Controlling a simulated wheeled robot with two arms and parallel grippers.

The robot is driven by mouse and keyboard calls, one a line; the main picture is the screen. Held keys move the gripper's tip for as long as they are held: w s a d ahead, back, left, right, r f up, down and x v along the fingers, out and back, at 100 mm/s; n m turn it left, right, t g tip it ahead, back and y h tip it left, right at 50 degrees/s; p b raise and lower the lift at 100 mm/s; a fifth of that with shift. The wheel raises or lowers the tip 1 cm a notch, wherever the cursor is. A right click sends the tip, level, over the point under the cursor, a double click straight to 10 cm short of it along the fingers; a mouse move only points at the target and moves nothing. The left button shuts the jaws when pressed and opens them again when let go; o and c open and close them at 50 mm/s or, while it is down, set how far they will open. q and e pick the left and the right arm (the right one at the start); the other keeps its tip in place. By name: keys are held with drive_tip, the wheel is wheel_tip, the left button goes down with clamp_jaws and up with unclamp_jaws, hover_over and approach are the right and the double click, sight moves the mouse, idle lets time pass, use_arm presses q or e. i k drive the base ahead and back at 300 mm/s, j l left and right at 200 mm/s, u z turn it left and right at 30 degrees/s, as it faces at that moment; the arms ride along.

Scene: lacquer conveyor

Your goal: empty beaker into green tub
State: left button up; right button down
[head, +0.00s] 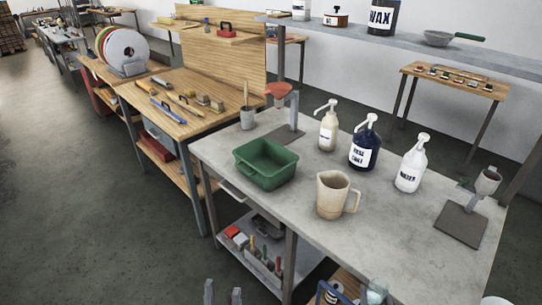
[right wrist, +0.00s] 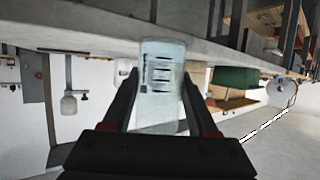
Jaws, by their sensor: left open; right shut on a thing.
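The green tub (head: 265,166) stands on the grey bench near its left end, open side up. The beaker (right wrist: 160,75), clear with dark graduation marks, sits between the fingers of my right gripper (right wrist: 160,90), which is shut on it. A glassy top, likely the same beaker (head: 376,291), shows at the bottom edge of the head view, in front of the bench and apart from the tub. I cannot tell what it contains. My left gripper (head: 222,292) is open and empty at the bottom edge, low and in front of the bench.
A beige jug (head: 334,196) stands right of the tub near the bench's front edge. Several pump bottles (head: 364,146) stand behind it. A stand with an orange funnel (head: 279,90) is behind the tub. The grey benchtop (head: 400,240) at front right is clear.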

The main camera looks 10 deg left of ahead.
sight(266, 164)
drive_tip(key=i+j+z, duration=0.15)
drive_tip(key=j, duration=0.45)
drive_tip(key=i+j+z, duration=0.1)
drive_tip(key=j, duration=0.55)
drive_tip(key=i+j+z, duration=0.15)
drive_tip(key=j, duration=0.5)
